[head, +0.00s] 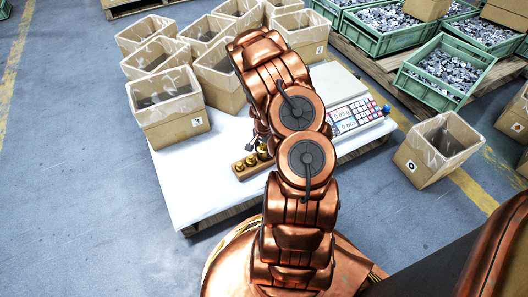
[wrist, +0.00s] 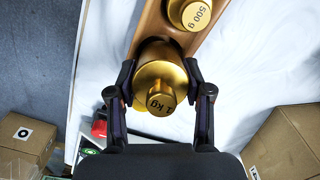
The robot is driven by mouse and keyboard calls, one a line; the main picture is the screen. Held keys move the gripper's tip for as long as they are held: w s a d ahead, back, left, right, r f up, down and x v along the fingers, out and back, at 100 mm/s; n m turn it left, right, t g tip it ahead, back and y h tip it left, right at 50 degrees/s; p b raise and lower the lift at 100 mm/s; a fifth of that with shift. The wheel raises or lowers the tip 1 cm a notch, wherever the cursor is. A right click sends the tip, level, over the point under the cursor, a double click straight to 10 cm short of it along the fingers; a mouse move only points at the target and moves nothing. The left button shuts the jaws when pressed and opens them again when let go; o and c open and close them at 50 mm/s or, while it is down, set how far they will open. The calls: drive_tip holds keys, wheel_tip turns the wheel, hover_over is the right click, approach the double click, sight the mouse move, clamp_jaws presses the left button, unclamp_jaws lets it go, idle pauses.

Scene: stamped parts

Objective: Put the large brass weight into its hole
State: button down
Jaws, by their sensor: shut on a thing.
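The large brass weight (wrist: 158,98), marked "1 kg", is between the two fingers of my gripper (wrist: 159,68) in the wrist view. The fingers are shut on its sides. It overlaps the near end of the wooden block (wrist: 150,27); I cannot tell whether it is seated or held above, and its hole is hidden. A smaller brass weight (wrist: 190,13), marked "500 g", stands farther along the block. In the head view the wooden block (head: 243,172) lies on the white table with small brass weights on it, and my arm hides part of it.
A scale (head: 352,116) with a keypad stands right of my arm on the white table (head: 190,195). Lined cardboard boxes, including one marked 3 (head: 172,125), crowd the table's back left. The table's front left is clear. Another box (head: 432,150) stands on the floor at right.

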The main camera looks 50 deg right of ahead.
drive_tip(key=c, duration=0.8)
unclamp_jaws()
drive_tip(key=shift+f, duration=0.5)
drive_tip(key=o, duration=0.3)
drive_tip(key=shift+r, duration=0.1)
